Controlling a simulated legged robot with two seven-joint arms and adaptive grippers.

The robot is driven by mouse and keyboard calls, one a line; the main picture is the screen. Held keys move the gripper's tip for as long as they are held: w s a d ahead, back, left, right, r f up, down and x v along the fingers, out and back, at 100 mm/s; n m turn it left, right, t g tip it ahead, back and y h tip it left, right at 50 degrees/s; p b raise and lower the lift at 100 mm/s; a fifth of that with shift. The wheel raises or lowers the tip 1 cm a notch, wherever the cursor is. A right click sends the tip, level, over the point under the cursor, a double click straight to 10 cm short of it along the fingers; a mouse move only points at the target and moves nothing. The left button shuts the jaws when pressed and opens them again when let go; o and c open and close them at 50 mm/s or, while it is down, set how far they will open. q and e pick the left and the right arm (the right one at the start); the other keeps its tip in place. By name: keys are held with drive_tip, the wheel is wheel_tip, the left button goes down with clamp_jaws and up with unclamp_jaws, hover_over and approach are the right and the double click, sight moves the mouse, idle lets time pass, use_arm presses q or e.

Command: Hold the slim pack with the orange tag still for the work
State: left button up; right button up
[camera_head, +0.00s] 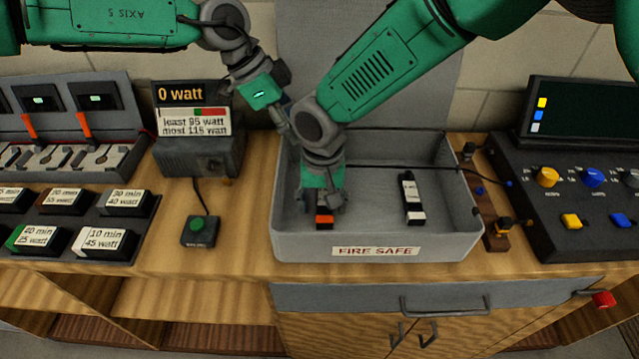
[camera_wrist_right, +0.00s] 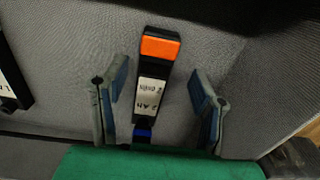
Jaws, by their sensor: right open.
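The slim pack with the orange tag (camera_wrist_right: 153,88) lies in the grey fire-safe tray (camera_head: 345,243). It is dark, with a white label and a blue end. My right gripper is open over the pack. In the right wrist view its two fingers (camera_wrist_right: 156,95) stand on either side of the pack, with a gap on both sides. My left gripper (camera_head: 282,116) is behind the right arm, above the tray's left rear side; its fingertips cannot be made out.
A second dark pack with a white label (camera_head: 411,198) lies in the tray to the right. A watt display (camera_head: 193,110) and a green button box (camera_head: 200,231) stand to the left. A charger rack (camera_head: 75,135) is further left, a control console (camera_head: 580,185) right.

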drive_tip(key=shift+d+f, duration=0.55)
drive_tip(key=shift+f, duration=0.35)
drive_tip(key=shift+a, duration=0.15)
drive_tip(key=shift+c, duration=0.3)
drive_tip(key=shift+a, duration=0.4)
clamp_jaws()
drive_tip(key=shift+d, duration=0.15)
drive_tip(key=shift+d, duration=0.3)
